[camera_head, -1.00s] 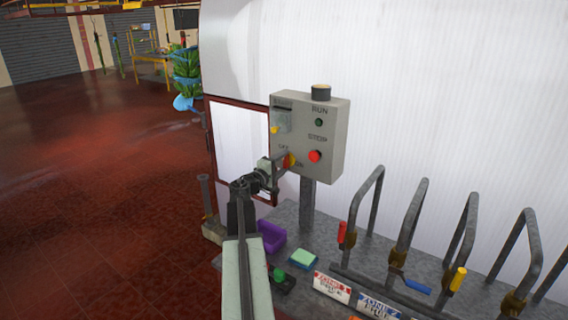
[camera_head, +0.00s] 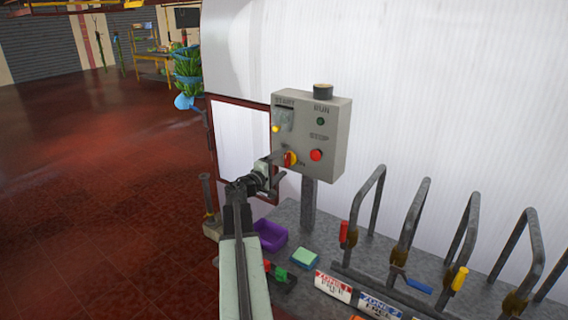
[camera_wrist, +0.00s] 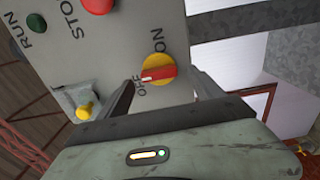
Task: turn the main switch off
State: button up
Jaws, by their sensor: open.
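The main switch, a round yellow disc with a red handle (camera_head: 290,159), sits low on the left of the grey control box (camera_head: 338,138). In the wrist view the main switch (camera_wrist: 159,72) shows the white mark on its handle at the end beside the OFF label. The ON label is a quarter turn away. My gripper (camera_head: 279,172) is open just in front of the box. In the wrist view its two fingers stand on either side of the switch, apart from the handle, with nothing between them.
The box also carries a red STOP button (camera_head: 316,155), a green RUN lamp (camera_head: 320,121) and a yellow-tipped lever (camera_head: 277,128). Below are a metal bench with a purple bin (camera_head: 270,236), a green sponge (camera_head: 305,258) and several bent pipes. Open floor lies left.

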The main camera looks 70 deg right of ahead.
jog(key=v, duration=0.5)
jog(key=shift+a, duration=0.25)
jog(key=shift+w, duration=0.1)
